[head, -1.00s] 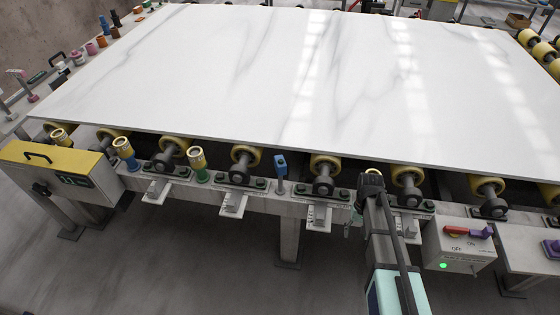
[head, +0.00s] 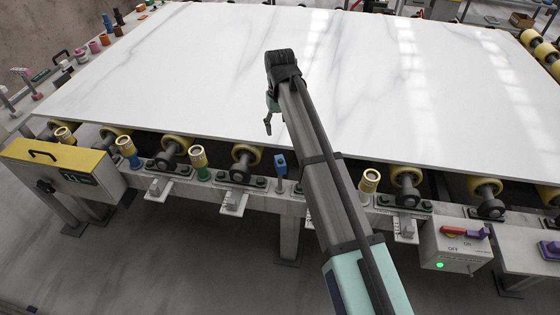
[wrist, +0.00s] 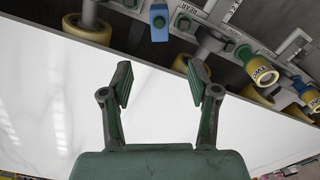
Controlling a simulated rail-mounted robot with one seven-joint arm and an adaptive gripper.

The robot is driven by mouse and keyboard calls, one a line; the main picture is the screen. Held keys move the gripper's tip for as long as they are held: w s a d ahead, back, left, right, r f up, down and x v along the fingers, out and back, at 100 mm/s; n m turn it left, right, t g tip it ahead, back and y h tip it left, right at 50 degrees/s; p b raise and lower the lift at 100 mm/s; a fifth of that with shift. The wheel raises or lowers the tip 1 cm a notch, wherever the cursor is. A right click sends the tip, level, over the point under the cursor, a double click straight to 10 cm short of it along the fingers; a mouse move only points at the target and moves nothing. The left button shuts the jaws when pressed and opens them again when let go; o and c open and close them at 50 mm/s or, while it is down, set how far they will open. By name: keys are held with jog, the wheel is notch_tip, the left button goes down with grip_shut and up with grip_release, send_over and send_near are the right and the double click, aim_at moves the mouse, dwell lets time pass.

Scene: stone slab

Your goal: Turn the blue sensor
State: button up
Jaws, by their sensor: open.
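The blue sensor (head: 280,162) is a small blue block on a short post at the front rail of the roller frame, just off the slab's near edge. In the wrist view the blue sensor (wrist: 159,24) is at the top centre, beyond my fingertips. My gripper (head: 268,124) hangs above the white slab (head: 180,75), slightly left of the sensor and farther back. In the wrist view my gripper (wrist: 159,82) is open and empty, with its two fingers apart over the slab. My gripper does not touch the sensor.
Yellow rollers (head: 246,155) line the slab's near edge. A green-and-yellow cylinder (head: 200,162) and a blue-and-yellow one (head: 128,152) stand left of the sensor, another yellow-topped one (head: 370,182) right. A switch box (head: 455,245) is at the right, a yellow-topped box (head: 62,170) at the left.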

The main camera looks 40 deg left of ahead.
aim_at(280, 160)
notch_tip(280, 160, down, 17)
jog(key=p, duration=0.4)
jog(key=shift+r, duration=0.2)
grip_shut()
